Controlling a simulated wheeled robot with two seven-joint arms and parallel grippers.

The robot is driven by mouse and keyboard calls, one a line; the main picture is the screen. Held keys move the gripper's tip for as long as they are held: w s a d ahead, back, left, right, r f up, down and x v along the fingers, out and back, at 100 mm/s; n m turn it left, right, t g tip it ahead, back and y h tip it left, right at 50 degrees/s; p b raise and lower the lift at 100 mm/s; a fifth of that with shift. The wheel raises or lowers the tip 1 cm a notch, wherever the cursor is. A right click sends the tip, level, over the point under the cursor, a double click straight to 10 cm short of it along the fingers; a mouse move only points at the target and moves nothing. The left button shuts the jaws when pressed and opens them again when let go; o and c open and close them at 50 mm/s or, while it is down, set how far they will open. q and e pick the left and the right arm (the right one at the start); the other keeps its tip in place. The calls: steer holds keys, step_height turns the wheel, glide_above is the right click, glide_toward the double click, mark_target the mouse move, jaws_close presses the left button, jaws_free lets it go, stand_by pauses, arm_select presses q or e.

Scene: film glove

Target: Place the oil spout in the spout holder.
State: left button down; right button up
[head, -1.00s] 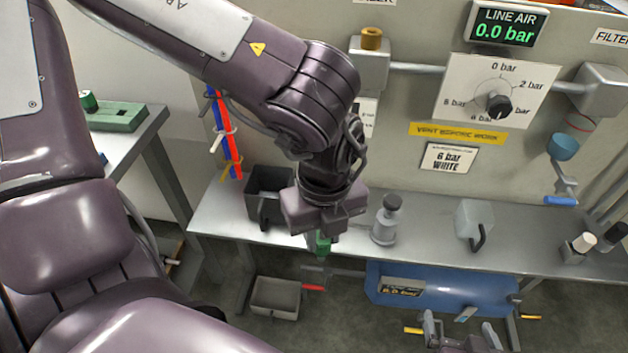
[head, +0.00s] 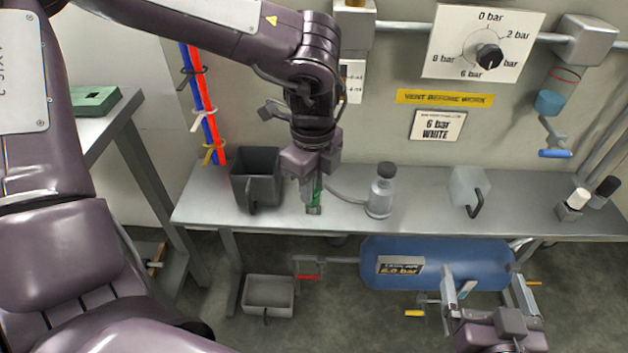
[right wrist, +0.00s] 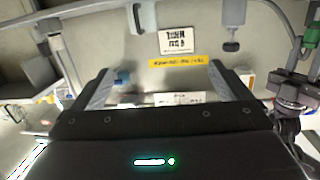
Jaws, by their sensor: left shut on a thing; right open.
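My left gripper (head: 312,178) is shut on a small green-and-grey piece (head: 314,196), which points down above the front part of the bench. I take this piece to be the oil spout; the jaws hide its upper part. I cannot tell for sure which thing is the spout holder. A dark grey open box (head: 257,180) stands just left of the gripper, and a grey can with a dark cap (head: 381,192) stands to its right. A thin curved tube runs between the can and the gripper area. My right gripper (head: 485,280) is open and empty in front of the blue tank.
The steel bench (head: 420,215) has free room around the can. A pale container with a dark handle (head: 468,187) stands further right. The blue tank (head: 440,258) and a grey bin (head: 268,293) are below. A green block (head: 95,101) lies on the left table.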

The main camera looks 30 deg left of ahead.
arm_select(q)
steer(key=w+a+f, duration=0.1)
steer(key=w, duration=0.1)
steer(key=w+a+f+b, duration=0.1)
steer(key=w+f, duration=0.1)
steer(key=shift+a+f, duration=0.2)
arm_select(e)
step_height(320, 180, up, 9)
steer(key=t+y, duration=0.1)
steer(key=t, duration=0.3)
steer(key=shift+w+d+t+y, duration=0.25)
steer(key=shift+d+t+y, duration=0.05)
steer(key=shift+y, duration=0.1)
steer(key=shift+r, duration=0.15)
arm_select(q)
steer(key=shift+f, duration=0.1)
arm_select(e)
steer(key=shift+s+r, duration=0.1)
steer(key=shift+r, duration=0.2)
steer(key=shift+d+r+t, duration=0.1)
steer(key=shift+r+t, duration=0.1)
steer(key=shift+t, duration=0.1)
arm_select(q)
steer(key=c, duration=1.2)
jaws_free()
steer(key=shift+o, duration=0.2)
arm_select(e)
steer(key=shift+s+r+t, duration=0.15)
steer(key=shift+r+t, duration=0.15)
steer(key=shift+r, duration=0.3)
